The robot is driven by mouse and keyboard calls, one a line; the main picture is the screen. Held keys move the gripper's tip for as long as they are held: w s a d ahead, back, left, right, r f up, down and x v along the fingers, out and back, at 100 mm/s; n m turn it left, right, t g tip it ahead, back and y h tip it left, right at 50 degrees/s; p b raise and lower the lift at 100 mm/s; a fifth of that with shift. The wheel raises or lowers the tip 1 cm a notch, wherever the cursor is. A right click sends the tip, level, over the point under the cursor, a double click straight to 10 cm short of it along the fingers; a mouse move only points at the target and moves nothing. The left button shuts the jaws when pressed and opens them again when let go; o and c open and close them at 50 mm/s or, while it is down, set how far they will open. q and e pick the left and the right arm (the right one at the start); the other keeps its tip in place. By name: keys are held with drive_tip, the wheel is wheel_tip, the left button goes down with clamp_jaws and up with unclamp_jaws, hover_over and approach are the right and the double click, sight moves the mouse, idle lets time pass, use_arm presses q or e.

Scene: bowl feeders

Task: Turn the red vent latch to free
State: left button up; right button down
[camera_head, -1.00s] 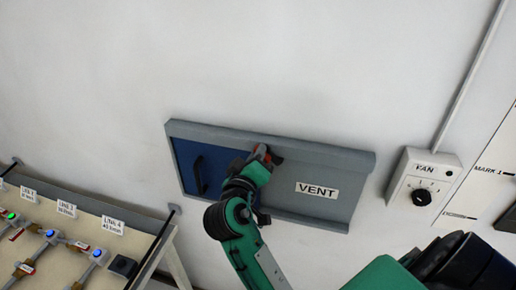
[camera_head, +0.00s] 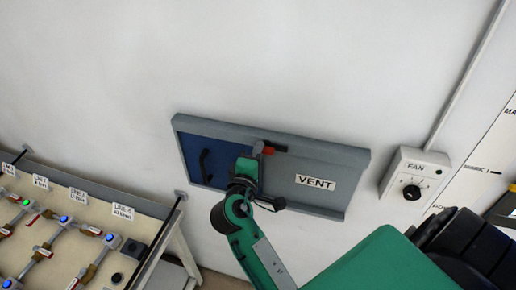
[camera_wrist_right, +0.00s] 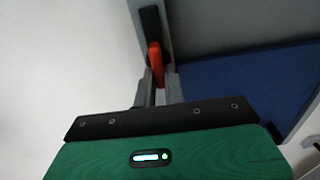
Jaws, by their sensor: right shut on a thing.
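The red vent latch (camera_head: 268,151) is on the grey vent panel (camera_head: 345,168), beside the upper right corner of the blue door (camera_head: 222,152). My right gripper (camera_head: 257,152) is at the latch, with its arm coming up from below. In the right wrist view the red latch (camera_wrist_right: 156,62) stands between the two grey fingers, my right gripper (camera_wrist_right: 159,85) being shut on it. A black part of the latch (camera_wrist_right: 150,25) lies beyond the red part. In the head view the fingertips are small and partly hidden. My left gripper is not in view.
The FAN box (camera_head: 415,173) with its black knob (camera_head: 411,192) is on the wall to the right. A bench (camera_head: 140,222) with several labelled lines and lit buttons stands at the lower left. The wall above the panel is clear.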

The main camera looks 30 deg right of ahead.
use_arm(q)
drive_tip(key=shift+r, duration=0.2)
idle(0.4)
use_arm(e)
drive_tip(key=c, duration=1.5)
unclamp_jaws()
